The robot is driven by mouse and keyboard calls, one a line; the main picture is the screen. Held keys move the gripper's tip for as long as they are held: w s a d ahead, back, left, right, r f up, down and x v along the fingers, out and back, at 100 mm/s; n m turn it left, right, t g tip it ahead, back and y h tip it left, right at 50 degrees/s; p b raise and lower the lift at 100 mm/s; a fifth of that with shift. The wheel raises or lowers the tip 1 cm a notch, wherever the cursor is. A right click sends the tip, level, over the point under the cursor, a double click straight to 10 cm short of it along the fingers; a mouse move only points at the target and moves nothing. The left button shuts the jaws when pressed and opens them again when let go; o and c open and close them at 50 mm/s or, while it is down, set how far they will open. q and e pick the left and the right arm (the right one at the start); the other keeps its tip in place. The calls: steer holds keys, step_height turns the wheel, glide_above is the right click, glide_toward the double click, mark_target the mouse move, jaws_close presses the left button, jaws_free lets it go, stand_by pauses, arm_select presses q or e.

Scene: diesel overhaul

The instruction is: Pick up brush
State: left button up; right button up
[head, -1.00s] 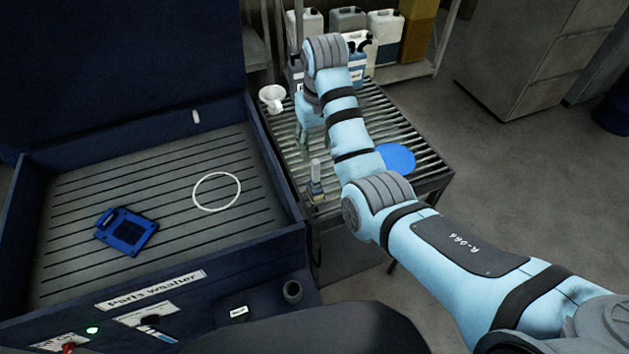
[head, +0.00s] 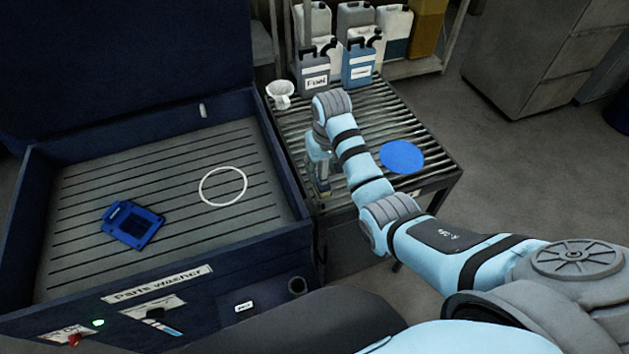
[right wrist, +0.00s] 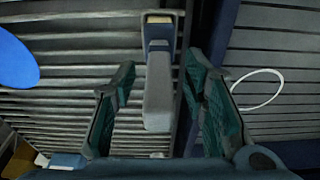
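The brush (right wrist: 158,85) has a grey handle and a blue-grey head with a pale end. It is on the slatted table, close to the parts washer. My right gripper (right wrist: 158,72) is open, with a finger on each side of the brush handle and a visible gap on both sides. In the head view the right gripper (head: 321,176) points down over the brush and hides most of it; only the low part of the brush (head: 323,190) shows. My left gripper is not in view.
The slatted table (head: 428,172) holds a blue disc (head: 401,157), a white cup (head: 280,94), a grey fuel can (head: 315,75) and a blue can (head: 358,65). The parts washer (head: 290,208) at left holds a white ring (head: 223,186) and a blue part (head: 134,225).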

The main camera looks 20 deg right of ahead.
steer(key=shift+w+d+f, duration=0.1)
steer(key=shift+w+f, duration=0.05)
steer(key=shift+f, duration=0.5)
steer(key=shift+r, duration=0.1)
jaws_close()
